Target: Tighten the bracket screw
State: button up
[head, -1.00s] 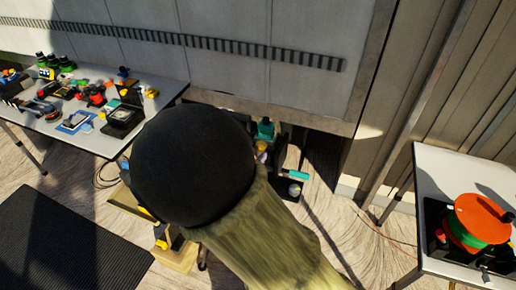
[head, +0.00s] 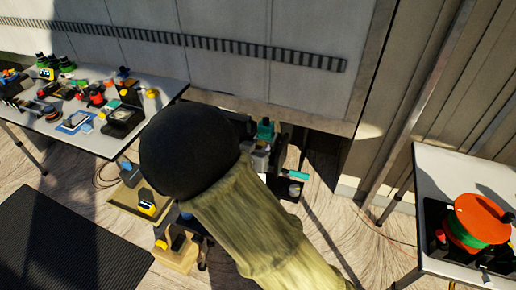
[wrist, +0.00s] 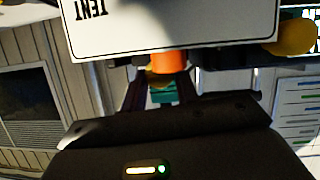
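In the wrist view, the dark body of my gripper (wrist: 166,88) fills the bottom, with a small green light on it. Dark fingers show left and right of a teal piece (wrist: 164,97) and an orange piece (wrist: 170,63). I cannot tell whether the fingers touch either one. A white panel (wrist: 170,30) with upside-down letters hides what lies beyond. In the head view, my gripper is hidden behind a large black rounded shape with a khaki sleeve. The cart (head: 283,187) is partly hidden behind it. I cannot make out the bracket or its screw in either view.
A white table (head: 98,140) full of small parts stands at the left. Another table (head: 440,165) at the right holds an orange and green reel (head: 480,220). A teal-handled tool (head: 297,174) lies on the cart. A dark mat (head: 60,245) covers the floor at lower left.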

jog(key=shift+m+y+b, duration=0.5)
jog(key=shift+m+b, duration=0.1)
jog(key=shift+b, duration=0.5)
jog(key=o, duration=1)
jog(key=shift+s, duration=0.1)
jog(key=v, duration=1.7)
jog(key=shift+s+a+p, duration=0.1)
jog(key=shift+s+p, duration=0.1)
jog(key=shift+p, duration=0.1)
